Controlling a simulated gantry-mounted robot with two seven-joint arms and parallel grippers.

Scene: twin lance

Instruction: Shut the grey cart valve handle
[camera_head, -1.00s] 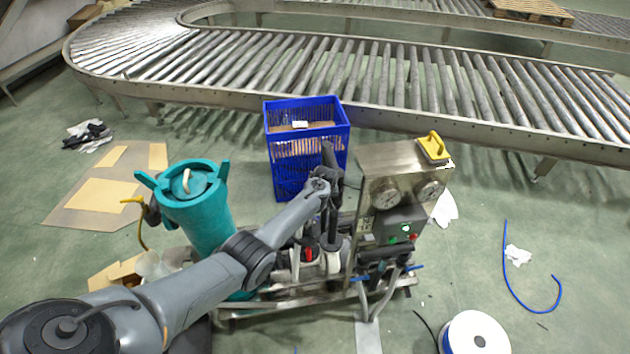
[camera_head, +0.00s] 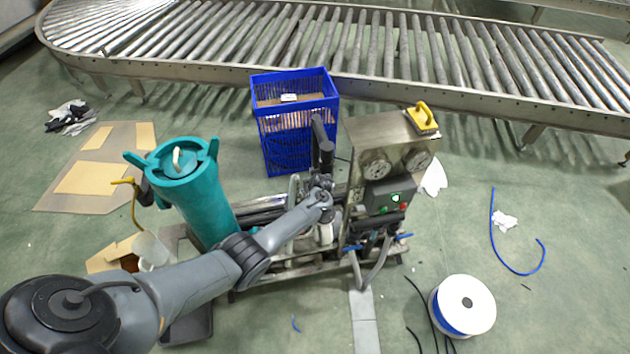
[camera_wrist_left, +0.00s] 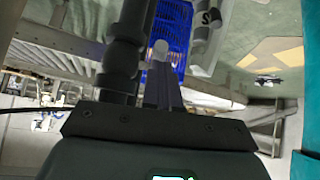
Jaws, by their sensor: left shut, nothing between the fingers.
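The cart (camera_head: 385,150) stands in the middle of the head view, with a steel cabinet, round gauges and dark pipework. My left arm reaches over it from the left. My left gripper (camera_head: 320,186) is among the pipes, just left of the cabinet and below a dark upright pipe (camera_head: 322,145). In the left wrist view my left gripper's fingers (camera_wrist_left: 162,78) are together and empty. A small pale round knob (camera_wrist_left: 160,48) shows at their tips, and the dark pipe (camera_wrist_left: 122,60) is close beside them. I cannot clearly make out the grey valve handle. My right gripper is out of view.
A teal canister (camera_head: 195,195) stands at the cart's left end. A blue crate (camera_head: 293,115) stands behind the cart, before a roller conveyor (camera_head: 330,50). A yellow-handled tool (camera_head: 424,117) sits on the cabinet. A white-and-blue reel (camera_head: 463,306) and loose hoses lie at front right.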

